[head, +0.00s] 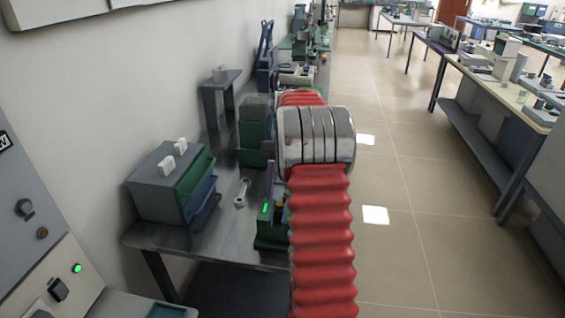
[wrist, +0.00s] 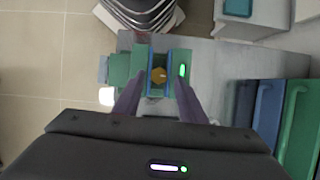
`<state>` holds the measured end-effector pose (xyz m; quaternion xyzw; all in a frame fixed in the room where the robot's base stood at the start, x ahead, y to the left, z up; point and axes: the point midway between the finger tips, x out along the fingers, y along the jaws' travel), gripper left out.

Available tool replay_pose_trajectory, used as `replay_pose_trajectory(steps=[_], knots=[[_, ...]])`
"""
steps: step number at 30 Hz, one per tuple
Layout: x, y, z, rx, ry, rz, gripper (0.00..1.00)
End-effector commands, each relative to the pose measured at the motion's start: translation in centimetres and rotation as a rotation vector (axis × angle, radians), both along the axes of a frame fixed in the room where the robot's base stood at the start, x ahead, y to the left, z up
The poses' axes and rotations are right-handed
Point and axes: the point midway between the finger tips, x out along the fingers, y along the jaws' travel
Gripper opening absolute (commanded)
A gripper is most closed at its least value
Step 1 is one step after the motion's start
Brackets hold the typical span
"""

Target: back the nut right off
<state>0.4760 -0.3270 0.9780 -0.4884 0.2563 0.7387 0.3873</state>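The brass-coloured nut (wrist: 158,76) shows in the wrist view, seated in the middle of a green fixture (wrist: 142,62) with blue strips and a lit green light. My gripper (wrist: 158,84) points at it with two dark purple fingers, one on each side. The fingers are apart, with visible gaps between them and the nut. How far the tips are above the nut is hard to tell. In the head view the green fixture (head: 268,238) stands near the bench's front edge, partly hidden by my red arm.
A grey box with green and blue drawers (head: 165,182) stands further left. More equipment stands behind along the wall. The tiled floor (head: 400,220) on the right is clear.

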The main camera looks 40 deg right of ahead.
Motion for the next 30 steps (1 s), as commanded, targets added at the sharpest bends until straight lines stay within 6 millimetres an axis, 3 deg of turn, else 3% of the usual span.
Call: replay_pose_trajectory(steps=[15,30], knots=[[1.7,-2.3,6.4,-0.002,-0.002,-0.001,0.38],[2.8,-3.8,10.6,-0.002,-0.002,0.000,0.38]])
